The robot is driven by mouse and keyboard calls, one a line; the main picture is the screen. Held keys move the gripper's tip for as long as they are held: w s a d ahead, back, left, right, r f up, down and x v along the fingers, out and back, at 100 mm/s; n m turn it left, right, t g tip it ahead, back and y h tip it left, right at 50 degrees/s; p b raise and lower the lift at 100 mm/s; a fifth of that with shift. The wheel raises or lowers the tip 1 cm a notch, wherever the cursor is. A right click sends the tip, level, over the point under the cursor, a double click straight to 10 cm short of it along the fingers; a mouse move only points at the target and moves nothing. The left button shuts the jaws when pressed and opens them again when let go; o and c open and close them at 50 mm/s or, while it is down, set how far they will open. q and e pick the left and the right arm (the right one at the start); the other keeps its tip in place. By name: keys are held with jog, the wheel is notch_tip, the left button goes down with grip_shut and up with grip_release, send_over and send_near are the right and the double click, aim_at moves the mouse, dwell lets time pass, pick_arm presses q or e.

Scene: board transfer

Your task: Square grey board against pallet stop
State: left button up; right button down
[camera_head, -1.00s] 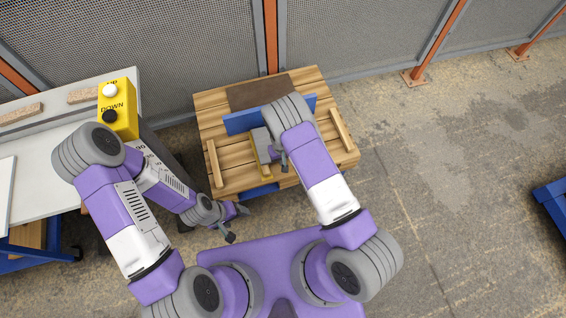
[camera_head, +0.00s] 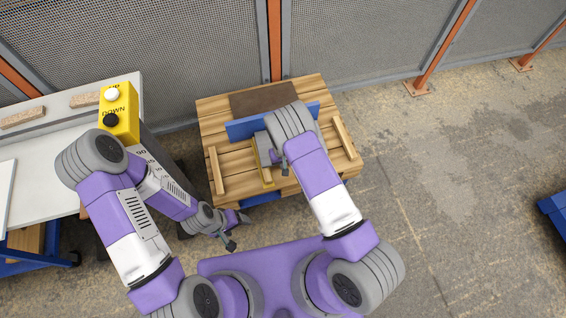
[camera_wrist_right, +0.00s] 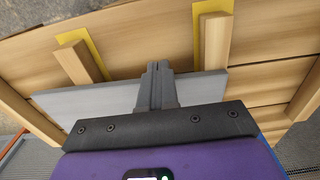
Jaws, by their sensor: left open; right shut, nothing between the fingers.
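The grey board (camera_wrist_right: 85,103) shows in the right wrist view as a flat strip lying across wooden pieces. I cannot tell whether this bar is the stop. My left gripper (camera_head: 231,243) is open and empty, in front of the pallet.
Two wood blocks with yellow strips (camera_wrist_right: 80,57) border the board. Wooden battens (camera_head: 345,138) lie along the pallet's sides, with a brown mat (camera_head: 262,98) behind. A yellow button box (camera_head: 119,120) and pale table (camera_head: 40,170) stand left. A mesh fence runs behind.

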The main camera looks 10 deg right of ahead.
jog(key=shift+s+d+p, duration=0.15)
jog(key=shift+s+p, duration=0.3)
jog(key=shift+s, duration=0.6)
notch_tip(320, 180, up, 7)
jog(key=p, duration=0.4)
jog(key=shift+p, duration=0.35)
